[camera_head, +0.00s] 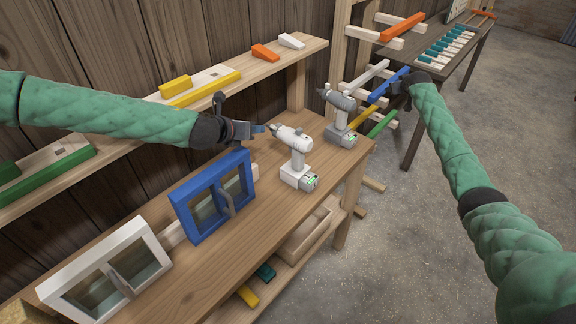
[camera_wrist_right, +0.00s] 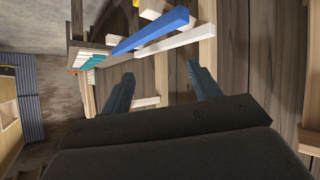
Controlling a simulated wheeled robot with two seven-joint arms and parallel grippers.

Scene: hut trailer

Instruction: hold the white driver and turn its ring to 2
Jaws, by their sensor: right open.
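The white driver (camera_head: 298,160) stands upright on its base on the wooden bench, its nose pointing left toward my left gripper. My left gripper (camera_head: 259,128) is just left of the driver's nose, with a small gap seeming to show between them. Its fingers are seen nearly edge-on, so their opening is unclear. The driver's ring is at the front of its body, but its numbers are too small to read. My right gripper (camera_wrist_right: 160,84) is open and empty in the right wrist view, away from the driver, near the rack of bars.
A grey driver (camera_head: 341,118) stands behind the white one. A blue-framed window (camera_head: 186,207) and a white-framed window (camera_head: 52,290) stand on the bench at left. A shelf (camera_head: 312,48) runs along the wall. A rack holds coloured bars, including a blue one (camera_wrist_right: 150,33). The bench front is clear.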

